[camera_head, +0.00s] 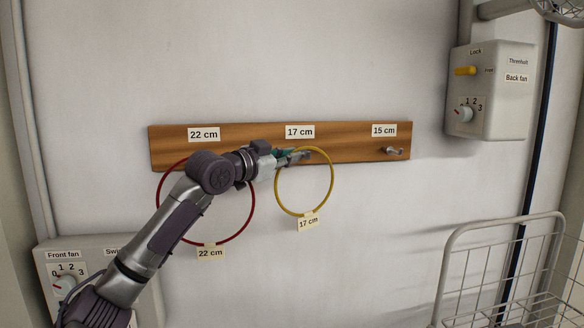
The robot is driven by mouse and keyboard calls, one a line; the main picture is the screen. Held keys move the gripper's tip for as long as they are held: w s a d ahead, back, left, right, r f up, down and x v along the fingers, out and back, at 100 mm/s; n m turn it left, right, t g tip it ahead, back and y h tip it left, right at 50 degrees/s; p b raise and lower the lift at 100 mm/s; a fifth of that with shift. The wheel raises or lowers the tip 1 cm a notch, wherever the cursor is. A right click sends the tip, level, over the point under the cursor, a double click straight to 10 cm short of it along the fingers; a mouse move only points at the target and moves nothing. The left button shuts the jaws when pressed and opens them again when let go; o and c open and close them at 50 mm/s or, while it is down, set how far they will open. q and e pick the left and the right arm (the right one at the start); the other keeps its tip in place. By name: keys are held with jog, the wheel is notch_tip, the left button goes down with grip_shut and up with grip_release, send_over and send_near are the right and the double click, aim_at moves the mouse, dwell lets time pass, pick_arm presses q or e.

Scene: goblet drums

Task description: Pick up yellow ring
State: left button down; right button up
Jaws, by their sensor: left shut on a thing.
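A yellow ring (333,183) with a "17 cm" tag (308,223) hangs in front of the wooden rack (350,142), below its "17 cm" label. My left gripper (301,156) reaches in from the left and is shut on the upper left part of the ring, close to the middle of the rack. The peg under the "17 cm" label is hidden or merges with the fingertips, so I cannot tell whether the ring is on it. My right gripper is not in view.
A red ring (254,205) tagged "22 cm" hangs at the left, partly behind my left arm. The "15 cm" peg (393,151) is bare. Control boxes stand at the upper right (490,90) and lower left (55,254). A wire basket (500,222) is at the lower right.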

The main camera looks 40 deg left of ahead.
pick_arm(q)
jog(key=s+d+r+b, duration=0.1)
jog(key=s+d+r, duration=0.2)
jog(key=d+r, duration=0.7)
jog(key=shift+d+r, duration=0.15)
jog(key=shift+d, duration=0.55)
jog(key=shift+w, duration=0.1)
